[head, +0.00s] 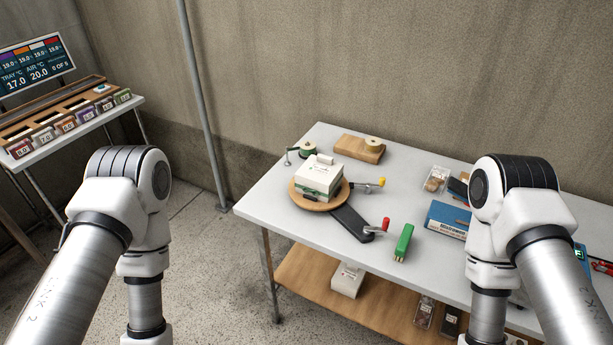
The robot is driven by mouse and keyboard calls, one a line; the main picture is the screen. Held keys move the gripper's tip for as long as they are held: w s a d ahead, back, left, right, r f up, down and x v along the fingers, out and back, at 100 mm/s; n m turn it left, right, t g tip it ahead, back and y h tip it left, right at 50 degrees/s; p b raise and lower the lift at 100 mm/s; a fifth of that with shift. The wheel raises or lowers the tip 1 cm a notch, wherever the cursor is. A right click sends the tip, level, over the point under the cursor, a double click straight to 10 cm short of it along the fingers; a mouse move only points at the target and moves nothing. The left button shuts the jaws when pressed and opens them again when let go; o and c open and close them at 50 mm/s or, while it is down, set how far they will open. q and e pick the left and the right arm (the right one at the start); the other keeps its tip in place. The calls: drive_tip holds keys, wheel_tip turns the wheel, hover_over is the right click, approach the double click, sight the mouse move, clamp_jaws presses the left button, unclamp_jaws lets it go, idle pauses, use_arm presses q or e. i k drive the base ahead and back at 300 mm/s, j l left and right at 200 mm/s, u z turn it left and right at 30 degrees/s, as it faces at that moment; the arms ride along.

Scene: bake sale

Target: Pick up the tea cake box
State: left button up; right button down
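A white box (316,184) with a green band and a small printed label sits on a round wooden board (300,197) on the table. It looks like the tea cake box, but I cannot read its label. A small pale object (325,159) lies on its top. Another white box (347,281) stands on the lower shelf; its print is too small to read. My two arms come in at the left and right, and both grippers are below the picture, out of view.
A shelf (300,270) lies underneath. A stand with a screen (36,66) is at the left.

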sight(319, 178)
drive_tip(key=z, duration=0.3)
drive_tip(key=i+j+z, duration=0.25)
drive_tip(key=j, duration=0.15)
drive_tip(key=i+j+z, duration=0.1)
drive_tip(key=j+z, duration=0.2)
drive_tip(key=i+j+z, duration=0.1)
drive_tip(key=j+z, duration=0.15)
drive_tip(key=j, duration=0.35)
drive_tip(key=i+j+z, duration=0.1)
drive_tip(key=j+z, duration=0.15)
drive_tip(key=j, duration=0.2)
